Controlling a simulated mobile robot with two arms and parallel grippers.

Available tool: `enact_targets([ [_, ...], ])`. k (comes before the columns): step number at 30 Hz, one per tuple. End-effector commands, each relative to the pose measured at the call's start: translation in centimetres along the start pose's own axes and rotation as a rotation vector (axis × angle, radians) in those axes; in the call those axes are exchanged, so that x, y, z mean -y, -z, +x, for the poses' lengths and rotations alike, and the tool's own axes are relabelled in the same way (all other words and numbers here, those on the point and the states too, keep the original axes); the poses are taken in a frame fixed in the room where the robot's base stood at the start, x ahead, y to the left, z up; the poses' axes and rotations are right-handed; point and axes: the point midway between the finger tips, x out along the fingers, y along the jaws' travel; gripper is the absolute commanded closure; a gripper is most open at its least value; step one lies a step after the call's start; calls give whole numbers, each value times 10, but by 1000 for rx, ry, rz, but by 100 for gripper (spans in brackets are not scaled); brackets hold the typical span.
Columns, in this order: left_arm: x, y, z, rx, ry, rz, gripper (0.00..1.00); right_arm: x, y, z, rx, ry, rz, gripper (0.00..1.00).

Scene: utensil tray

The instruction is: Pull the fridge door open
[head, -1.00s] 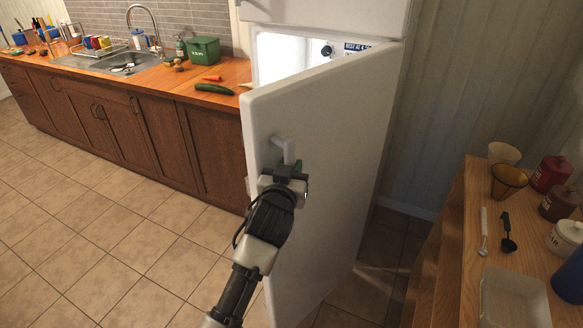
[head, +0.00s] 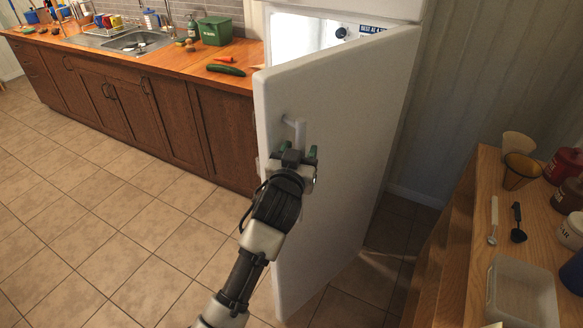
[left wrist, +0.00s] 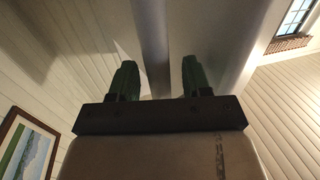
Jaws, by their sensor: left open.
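The white fridge door (head: 350,130) stands ajar, swung out toward me, with the lit fridge interior (head: 305,38) showing behind its top edge. Its handle (head: 299,132) is a pale vertical bar on the door's outer face, near the left edge. My left gripper (head: 298,155) is at the lower part of the handle, with its green fingers spread apart. In the left wrist view the handle (left wrist: 152,50) runs between the two open fingers (left wrist: 157,80), with gaps on both sides. My right gripper is out of view.
A wooden counter (head: 150,65) with a sink, a green bin (head: 215,30) and a cucumber (head: 224,69) stands at left. A wooden table (head: 485,240) with a clear tray (head: 522,300) and jars stands at right. The tiled floor at left is clear.

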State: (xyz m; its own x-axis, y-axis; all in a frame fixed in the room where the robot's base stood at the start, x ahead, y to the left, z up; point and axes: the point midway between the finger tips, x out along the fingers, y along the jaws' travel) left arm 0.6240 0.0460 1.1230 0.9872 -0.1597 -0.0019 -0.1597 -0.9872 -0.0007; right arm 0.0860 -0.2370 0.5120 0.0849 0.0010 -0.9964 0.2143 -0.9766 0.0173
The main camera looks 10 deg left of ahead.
Motion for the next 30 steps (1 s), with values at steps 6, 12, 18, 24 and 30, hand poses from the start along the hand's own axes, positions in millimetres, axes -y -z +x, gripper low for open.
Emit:
enact_targets([
  [6,1,-3,-39,1,1,-3,52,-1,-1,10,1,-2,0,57],
  [12,2,-3,-74,2,2,-2,52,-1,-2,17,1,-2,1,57],
  [18,3,-2,-95,3,4,-1,52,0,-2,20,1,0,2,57],
  [24,3,0,-99,2,4,0,52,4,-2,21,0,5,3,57],
  [30,3,-1,-99,4,4,1,59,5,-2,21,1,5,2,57],
])
